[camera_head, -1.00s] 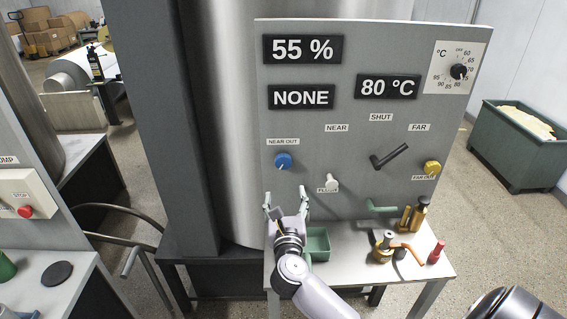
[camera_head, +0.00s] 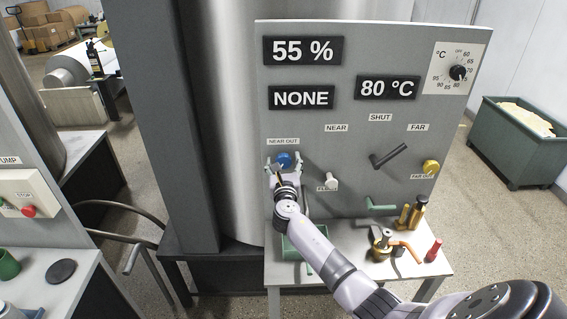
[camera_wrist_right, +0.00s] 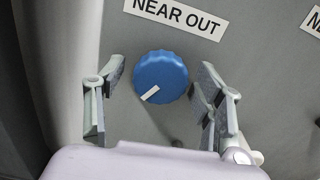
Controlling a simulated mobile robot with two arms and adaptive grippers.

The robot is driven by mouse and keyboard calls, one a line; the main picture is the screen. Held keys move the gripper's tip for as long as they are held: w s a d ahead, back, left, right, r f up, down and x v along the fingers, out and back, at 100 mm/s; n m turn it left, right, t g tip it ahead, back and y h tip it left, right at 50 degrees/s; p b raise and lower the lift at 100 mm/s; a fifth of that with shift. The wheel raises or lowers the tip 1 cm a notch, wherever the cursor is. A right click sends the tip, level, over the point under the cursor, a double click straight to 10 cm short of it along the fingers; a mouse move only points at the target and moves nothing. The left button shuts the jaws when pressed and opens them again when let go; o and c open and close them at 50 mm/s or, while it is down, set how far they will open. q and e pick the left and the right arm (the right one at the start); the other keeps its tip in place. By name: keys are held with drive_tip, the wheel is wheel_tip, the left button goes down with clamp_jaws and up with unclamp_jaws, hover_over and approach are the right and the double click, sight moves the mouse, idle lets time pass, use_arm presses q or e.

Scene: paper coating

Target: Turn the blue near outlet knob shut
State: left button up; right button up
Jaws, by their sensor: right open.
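The blue near outlet knob (camera_head: 284,158) sits on the grey panel under the NEAR OUT label (camera_head: 284,142). In the right wrist view the blue knob (camera_wrist_right: 160,77) has a white mark pointing to the lower left. My right gripper (camera_head: 283,166) is open in front of the knob. In the right wrist view its fingers (camera_wrist_right: 160,92) stand on either side of the knob, with gaps visible, so they do not appear to grip it. My left gripper is not in view.
The panel (camera_head: 350,145) also bears a white flush knob (camera_head: 331,181), a black lever (camera_head: 388,157) and a yellow far outlet knob (camera_head: 430,167). Below, a table (camera_head: 345,268) holds a green tray (camera_head: 290,250), brass parts (camera_head: 415,214) and a red-capped item (camera_head: 434,250).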

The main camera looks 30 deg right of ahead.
drive_tip(key=shift+c, duration=0.6)
drive_tip(key=c, duration=1.1)
drive_tip(key=shift+o, duration=0.2)
